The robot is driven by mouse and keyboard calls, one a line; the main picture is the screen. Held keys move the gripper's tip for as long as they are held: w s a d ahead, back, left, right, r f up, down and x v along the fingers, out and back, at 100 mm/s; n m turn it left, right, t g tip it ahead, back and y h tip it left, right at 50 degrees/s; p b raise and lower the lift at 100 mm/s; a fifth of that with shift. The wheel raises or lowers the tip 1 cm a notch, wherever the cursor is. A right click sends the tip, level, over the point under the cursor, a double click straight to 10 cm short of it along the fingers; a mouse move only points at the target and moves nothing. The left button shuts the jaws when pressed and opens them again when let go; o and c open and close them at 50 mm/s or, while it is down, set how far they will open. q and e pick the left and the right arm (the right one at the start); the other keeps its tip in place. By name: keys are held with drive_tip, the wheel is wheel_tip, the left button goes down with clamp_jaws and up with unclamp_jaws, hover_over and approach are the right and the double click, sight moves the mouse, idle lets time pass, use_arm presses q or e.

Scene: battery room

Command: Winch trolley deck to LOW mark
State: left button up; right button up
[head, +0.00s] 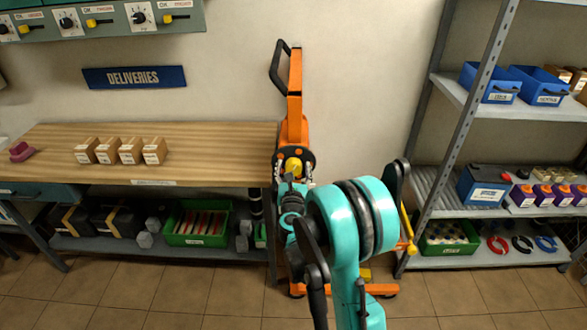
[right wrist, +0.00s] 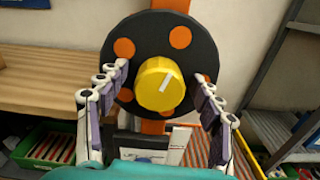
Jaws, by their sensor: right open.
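The orange winch trolley (head: 295,110) stands against the wall between the bench and the shelving. The knob also shows in the head view (head: 293,165). My right gripper (right wrist: 161,73) is open, its fingers on either side of the knob, with gaps visible. In the head view the right gripper (head: 293,183) is partly hidden by its own arm. The trolley's deck is mostly hidden; no LOW mark is readable. My left gripper is out of view.
The wooden bench (head: 215,140) with several small boxes is to the left. A green bin (head: 197,240) sits on its lower shelf. Metal shelving (head: 480,107) with blue bins and batteries stands to the right. The tiled floor (head: 450,295) is open in front of the shelving.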

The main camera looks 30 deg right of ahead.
drive_tip(key=shift+c, duration=0.4)
drive_tip(key=c, duration=1.1)
drive_tip(key=shift+f+n+b, duration=0.1)
drive_tip(key=shift+n+b, duration=0.35)
drive_tip(key=shift+n, duration=0.35)
drive_tip(key=shift+n+b, duration=0.3)
drive_tip(key=shift+n, duration=0.8)
drive_tip(key=o, duration=1.2)
drive_tip(key=shift+a, duration=0.1)
drive_tip(key=v, duration=1.2)
